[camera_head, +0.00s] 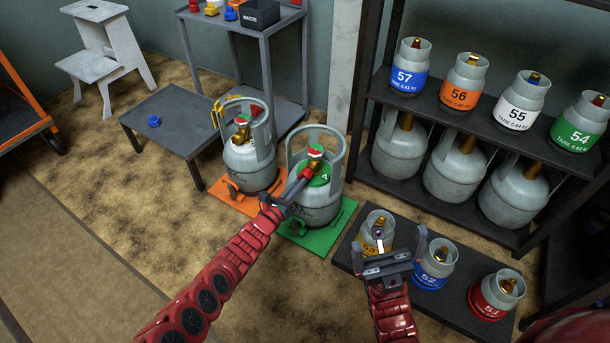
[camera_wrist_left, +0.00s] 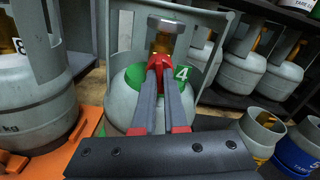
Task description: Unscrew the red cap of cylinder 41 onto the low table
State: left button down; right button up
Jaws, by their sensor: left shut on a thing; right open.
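Cylinder 41 (camera_head: 315,206) is grey with a green band and stands on a green mat (camera_head: 327,240). Only a "4" of its number shows in the left wrist view (camera_wrist_left: 181,73). My left gripper (camera_head: 298,185) reaches through the opening of its collar and is shut on the red cap (camera_head: 306,173), at the brass valve. The cap shows between the fingertips in the left wrist view (camera_wrist_left: 158,65); its thread is hidden. The low table (camera_head: 172,104) is grey, at left, with a blue cap (camera_head: 154,121) on it. My right gripper (camera_head: 388,250) is open and empty above small cylinders.
Another grey cylinder (camera_head: 243,165) stands on an orange mat (camera_head: 233,203) just left. Small cylinders stand on a dark platform (camera_head: 425,295) at lower right. A rack (camera_head: 450,120) of cylinders is behind. The low table has free room around the blue cap.

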pick_arm(q)
jog(key=n, duration=0.3)
jog(key=shift+a, duration=0.1)
jog(key=shift+f+n, duration=0.1)
jog(key=shift+n, duration=1.6)
jog(key=shift+s+a+n+p, duration=0.45)
jog(key=shift+s+n+p, duration=0.2)
jog(key=shift+n+p, duration=0.1)
jog(key=shift+s+a+n+p, duration=0.4)
jog(key=shift+s+n+p, duration=0.25)
jog(key=shift+p, duration=0.1)
